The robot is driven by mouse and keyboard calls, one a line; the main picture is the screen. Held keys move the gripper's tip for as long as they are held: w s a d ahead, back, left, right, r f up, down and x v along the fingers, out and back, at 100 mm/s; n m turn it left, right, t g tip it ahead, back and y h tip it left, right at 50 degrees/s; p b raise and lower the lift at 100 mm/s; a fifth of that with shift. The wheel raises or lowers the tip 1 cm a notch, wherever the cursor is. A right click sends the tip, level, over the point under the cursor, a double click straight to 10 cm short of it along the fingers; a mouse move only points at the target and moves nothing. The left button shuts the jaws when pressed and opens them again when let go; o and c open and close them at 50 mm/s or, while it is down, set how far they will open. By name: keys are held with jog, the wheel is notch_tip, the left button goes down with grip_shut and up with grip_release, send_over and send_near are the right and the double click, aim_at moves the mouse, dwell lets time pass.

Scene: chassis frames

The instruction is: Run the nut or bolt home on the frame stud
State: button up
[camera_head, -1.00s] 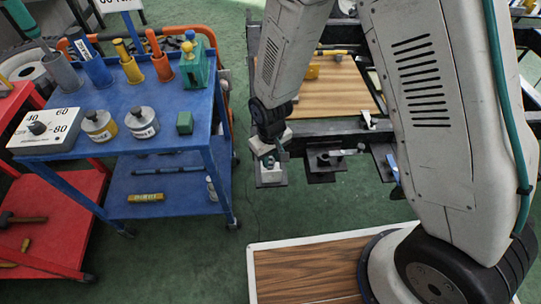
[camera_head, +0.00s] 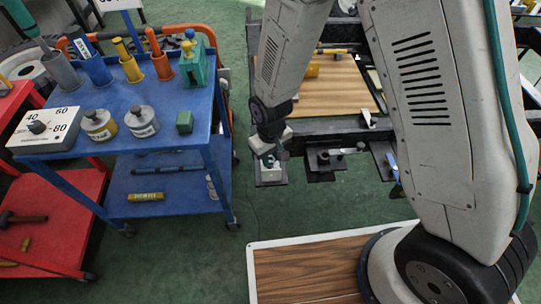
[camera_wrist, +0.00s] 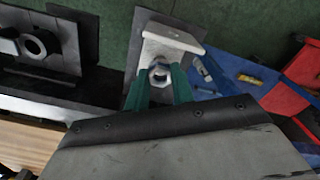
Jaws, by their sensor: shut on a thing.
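In the wrist view, my gripper (camera_wrist: 161,88) has its two green fingers shut on a metal hex nut (camera_wrist: 160,75). The nut sits at the light grey metal block (camera_wrist: 172,38), which stands on a dark plate of the frame. In the head view my gripper (camera_head: 270,160) points down at this block (camera_head: 270,174) on the dark plate (camera_head: 272,183) at the frame's left end. The fingers mostly hide the nut there. I cannot tell how far the nut is down on the stud, as the stud is hardly visible.
A blue tool cart (camera_head: 130,100) with jars and tool holders stands to the left, a red cart (camera_head: 50,220) beside it. More dark brackets (camera_head: 325,160) sit along the frame to the right. A wood-topped platform (camera_head: 305,275) lies in front. Green floor is free between.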

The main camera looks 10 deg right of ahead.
jog(key=shift+f, duration=1.1)
dwell(1.6)
jog(key=shift+c, duration=0.6)
jog(key=m, duration=0.4)
jog(key=shift+m, duration=1)
jog(key=m, duration=0.3)
jog(key=shift+a+m, duration=0.1)
jog(key=shift+m, duration=1.4)
